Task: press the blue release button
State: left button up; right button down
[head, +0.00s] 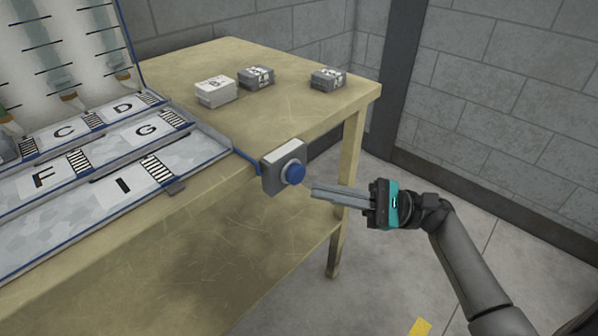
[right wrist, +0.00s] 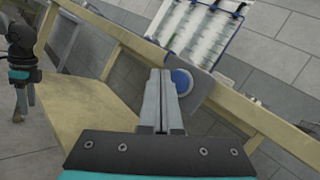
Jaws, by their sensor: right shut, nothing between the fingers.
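The blue release button (head: 293,173) sticks out of a grey box (head: 270,180) mounted on the table's front edge. My right gripper (head: 315,192) is shut and empty. In the head view its fingertips are just right of the button and slightly lower, with a small gap showing.
A lettered tray (head: 118,207) with a raised back panel (head: 95,25) stands on the wooden table (head: 300,112). A white box (head: 215,91) and two grey boxes (head: 257,77) (head: 328,79) lie behind. Free floor lies right of the table, before a block wall (head: 500,110).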

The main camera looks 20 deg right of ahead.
pick_arm(q)
jog(key=shift+r+p, duration=0.6)
jog(key=shift+r, duration=0.15)
pick_arm(e)
jog(key=s, duration=0.1)
jog(key=s+d, duration=0.1)
jog(key=s, duration=0.1)
jog(key=shift+s+d, duration=0.2)
jog(key=shift+w+a, duration=0.1)
dwell(3.1)
